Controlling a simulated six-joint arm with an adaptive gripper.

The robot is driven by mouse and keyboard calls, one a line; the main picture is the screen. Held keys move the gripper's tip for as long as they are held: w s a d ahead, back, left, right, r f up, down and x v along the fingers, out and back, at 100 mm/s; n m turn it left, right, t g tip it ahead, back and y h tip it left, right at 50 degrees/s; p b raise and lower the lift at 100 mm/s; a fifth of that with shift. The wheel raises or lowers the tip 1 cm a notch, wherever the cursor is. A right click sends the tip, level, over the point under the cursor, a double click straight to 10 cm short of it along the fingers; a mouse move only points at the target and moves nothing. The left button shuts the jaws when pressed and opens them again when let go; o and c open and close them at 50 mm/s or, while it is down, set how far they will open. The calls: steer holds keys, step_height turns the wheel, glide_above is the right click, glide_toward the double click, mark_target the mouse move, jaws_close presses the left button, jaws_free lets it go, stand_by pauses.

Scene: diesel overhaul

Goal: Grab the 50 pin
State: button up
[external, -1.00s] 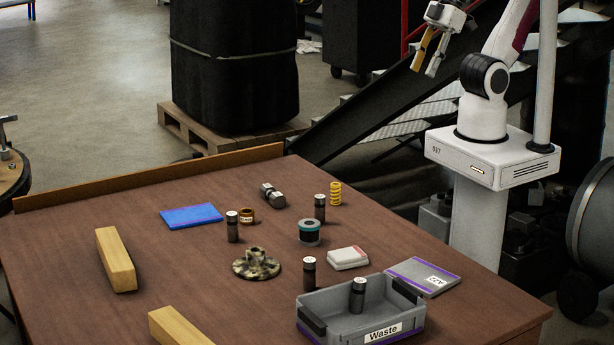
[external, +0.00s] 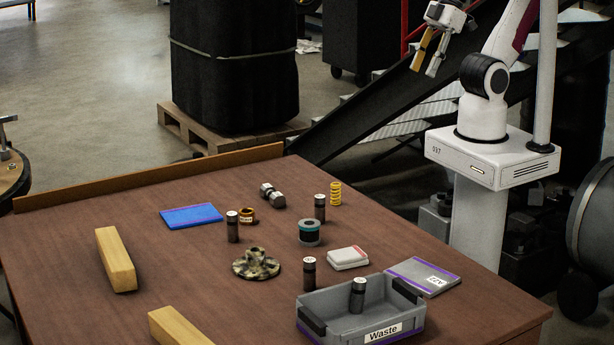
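Several dark upright pins with pale marked tops stand in view; the marks are too small to read, so I cannot tell which is the 50 pin. One pin (external: 232,229) is beside a small copper ring, another pin (external: 319,209) is near the yellow spring, and a third pin (external: 309,276) stands just behind the waste bin. One more pin (external: 357,297) is inside the waste bin (external: 350,326). My gripper (external: 428,62) is high beyond the table's far right side, away from all the pins. Its fingers are apart with nothing between them.
On the table (external: 200,285) are wooden blocks (external: 117,262), a blue pad (external: 192,216), a mottled flanged part (external: 256,264), a teal-banded cylinder (external: 309,233), a white box (external: 347,258), a spring (external: 335,194), a metal part (external: 272,195) and a grey folder (external: 424,276). The front left is mostly clear.

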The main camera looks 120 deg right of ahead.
steer(key=shift+w, duration=0.1)
steer(key=w+a+f+n+t, duration=0.1)
steer(key=w+a+f, duration=0.15)
steer(key=w, duration=0.75)
steer(key=w+a+f+t+y, duration=0.1)
steer(key=w+a+f+t, duration=0.15)
steer(key=w, duration=0.75)
steer(key=w+a+f+n, duration=0.1)
steer(key=w+a+f, duration=0.15)
steer(key=w, duration=0.75)
steer(key=w+a+f+t+y, duration=0.15)
steer(key=w+a+f, duration=0.35)
steer(key=w+f, duration=0.55)
steer(key=n+t+y, duration=0.1)
steer(key=t, duration=0.1)
glide_toward(312, 260)
steer(key=shift+w+d+f, duration=0.2)
steer(key=shift+w+f, duration=0.95)
steer(key=shift+w, duration=0.1)
steer(key=shift+x, duration=1.3)
